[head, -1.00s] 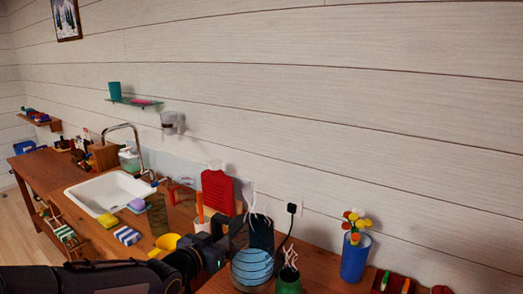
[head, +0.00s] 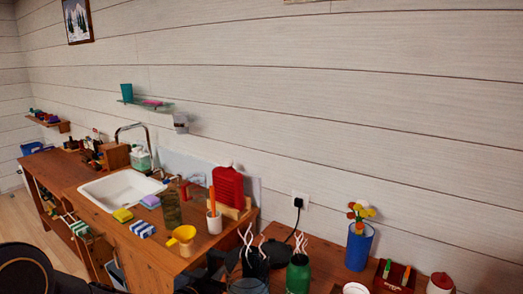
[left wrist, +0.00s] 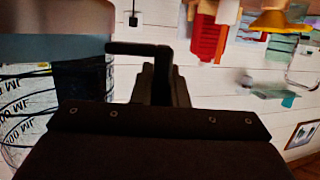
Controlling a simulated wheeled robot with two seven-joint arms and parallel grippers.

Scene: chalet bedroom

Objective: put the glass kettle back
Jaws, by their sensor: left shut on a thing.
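The glass kettle (head: 247,286) is clear and shows at the bottom edge of the head view, mostly cut off. In the left wrist view its glass side with black ML markings (left wrist: 22,125) fills the left edge, with a black handle (left wrist: 138,48) beside it. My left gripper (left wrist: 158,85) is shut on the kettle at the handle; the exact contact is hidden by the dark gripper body. The kettle's underside is out of sight, so I cannot tell whether it touches anything. My right gripper is not in view.
A dark cup (head: 256,262) and a green pot (head: 298,274), both with white wisps, stand close to the kettle. A blue vase (head: 358,248) is to the right. A black plug (head: 298,202) sits in the wall.

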